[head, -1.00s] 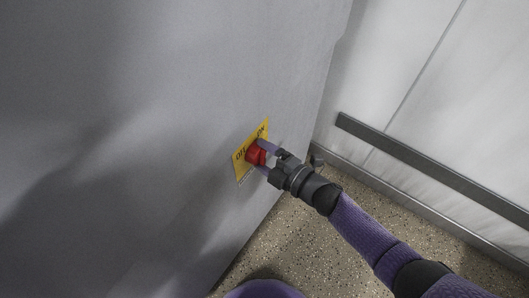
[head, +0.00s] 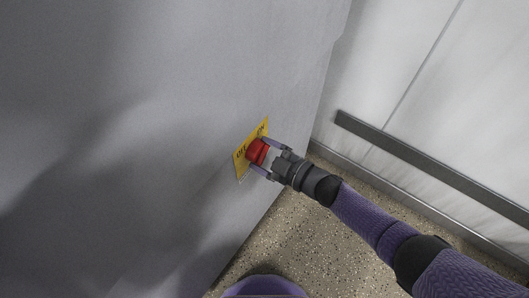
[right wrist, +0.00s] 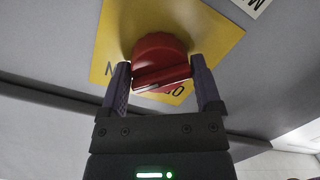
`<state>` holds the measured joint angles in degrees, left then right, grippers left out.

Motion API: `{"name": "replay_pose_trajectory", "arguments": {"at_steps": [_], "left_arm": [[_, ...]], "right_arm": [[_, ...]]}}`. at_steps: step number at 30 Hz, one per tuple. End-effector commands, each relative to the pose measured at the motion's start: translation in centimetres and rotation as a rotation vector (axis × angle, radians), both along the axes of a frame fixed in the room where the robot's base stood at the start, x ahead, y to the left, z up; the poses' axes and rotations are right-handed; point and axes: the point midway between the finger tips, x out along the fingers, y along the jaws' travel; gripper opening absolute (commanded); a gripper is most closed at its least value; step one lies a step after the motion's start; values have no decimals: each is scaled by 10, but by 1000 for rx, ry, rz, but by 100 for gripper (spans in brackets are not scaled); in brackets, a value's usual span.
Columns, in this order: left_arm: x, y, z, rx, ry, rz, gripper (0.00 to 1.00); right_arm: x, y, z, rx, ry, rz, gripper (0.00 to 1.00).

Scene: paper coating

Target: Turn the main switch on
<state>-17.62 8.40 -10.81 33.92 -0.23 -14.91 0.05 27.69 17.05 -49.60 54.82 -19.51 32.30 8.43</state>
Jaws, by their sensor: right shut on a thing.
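The main switch is a red rotary knob (head: 257,151) on a yellow plate (head: 240,167) marked OFF and ON, fixed to a large grey panel. My right gripper (head: 259,155) is at the knob, one finger on each side, and is shut on it. In the right wrist view the red knob (right wrist: 160,58) sits between the two purple fingers, with its raised grip bar across the gap. The yellow plate (right wrist: 215,38) shows behind it, its lettering partly hidden. My left gripper is not in view.
The grey panel (head: 130,80) fills the left side and ends at an edge right of the switch. A pale wall (head: 450,110) with a dark rail (head: 430,168) stands at right. Speckled floor (head: 290,235) lies below.

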Motion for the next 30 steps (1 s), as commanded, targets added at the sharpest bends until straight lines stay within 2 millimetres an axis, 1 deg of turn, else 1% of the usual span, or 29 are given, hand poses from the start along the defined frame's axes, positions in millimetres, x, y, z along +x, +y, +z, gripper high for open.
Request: {"name": "replay_pose_trajectory", "arguments": {"at_steps": [1, 8, 16, 17, 18, 19, 26, 28, 30], "left_arm": [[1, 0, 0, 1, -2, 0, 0], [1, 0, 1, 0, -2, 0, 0], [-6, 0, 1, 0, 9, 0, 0], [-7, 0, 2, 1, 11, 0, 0], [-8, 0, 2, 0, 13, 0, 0], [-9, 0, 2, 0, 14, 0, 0], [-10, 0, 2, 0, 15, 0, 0], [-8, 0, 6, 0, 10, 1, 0], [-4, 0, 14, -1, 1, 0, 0]], "right_arm": [[2, 0, 4, 10, -1, -2, 23], [3, 0, 4, 19, 12, -3, 23], [3, 0, 4, 20, 11, -4, 23], [3, 0, 4, 20, 11, -4, 86], [3, 0, 4, 20, 11, -4, 95], [3, 0, 4, 19, 11, -3, 100], [1, -1, 2, 16, 14, -2, 100], [-3, -7, 4, 15, 14, -2, 100], [-12, -20, 8, 12, 14, -4, 100]]}}
